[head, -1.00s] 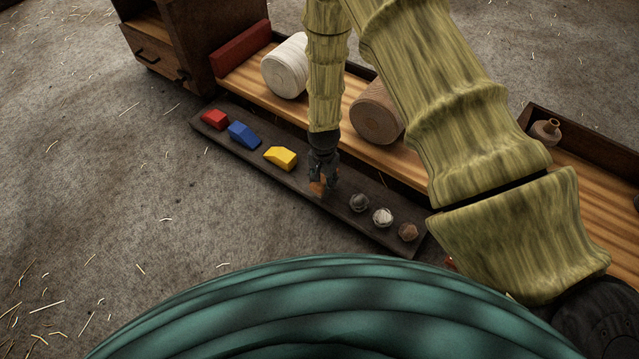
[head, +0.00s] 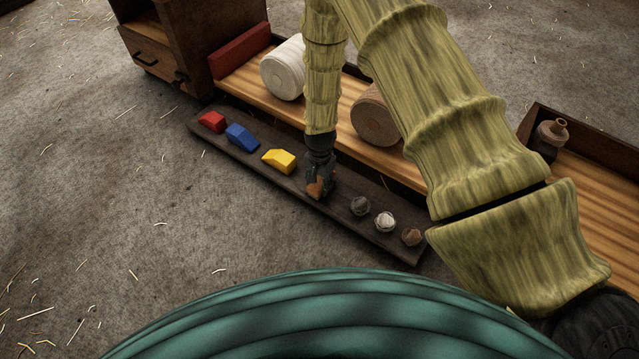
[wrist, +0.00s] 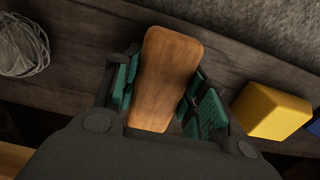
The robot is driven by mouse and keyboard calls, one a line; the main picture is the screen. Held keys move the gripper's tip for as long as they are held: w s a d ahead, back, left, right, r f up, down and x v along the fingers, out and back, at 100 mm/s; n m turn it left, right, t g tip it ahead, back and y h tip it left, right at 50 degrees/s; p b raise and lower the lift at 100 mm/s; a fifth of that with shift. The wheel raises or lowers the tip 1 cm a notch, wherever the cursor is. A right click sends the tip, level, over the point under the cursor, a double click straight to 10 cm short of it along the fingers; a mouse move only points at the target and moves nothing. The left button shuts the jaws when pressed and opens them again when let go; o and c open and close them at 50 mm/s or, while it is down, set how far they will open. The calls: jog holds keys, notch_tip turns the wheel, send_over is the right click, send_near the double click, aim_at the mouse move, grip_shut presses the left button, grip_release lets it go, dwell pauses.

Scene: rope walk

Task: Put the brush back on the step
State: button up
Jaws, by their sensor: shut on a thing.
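The brush shows as a brown wooden block with rounded corners (wrist: 168,75) between the teal pads of my gripper in the wrist view. My gripper (head: 318,190) is shut on it, over the dark step (head: 290,185) between the yellow block and the balls of twine. The brush (head: 315,188) is mostly covered by the fingers in the head view. Whether it touches the step or is just above it I cannot tell. The brush's underside is hidden.
On the step, red (head: 212,121), blue (head: 242,136) and yellow (head: 279,160) blocks lie left of my gripper. Grey (head: 360,206), white (head: 385,221) and brown (head: 412,237) balls lie right. Behind is a wooden shelf with a white spool (head: 284,72) and a brown spool (head: 375,115).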

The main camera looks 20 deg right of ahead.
aim_at(320, 180)
jog(key=o, duration=1.2)
jog(key=shift+f, duration=0.15)
notch_tip(320, 180, up, 12)
jog(key=p, duration=0.7)
jog(key=s+d+f+n, duration=0.1)
jog(key=s+f+n, duration=0.15)
jog(key=s, duration=0.55)
jog(key=s+d+f+n, duration=0.2)
jog(key=s+f, duration=0.2)
jog(key=s, duration=0.4)
jog(key=s+n, duration=0.1)
jog(key=s, duration=0.5)
jog(key=s+n, duration=0.2)
jog(key=s, duration=0.5)
jog(key=s+r+n, duration=0.1)
jog(key=s+n, duration=0.1)
jog(key=s, duration=0.5)
jog(key=shift+d+n, duration=0.25)
jog(key=shift+d, duration=0.05)
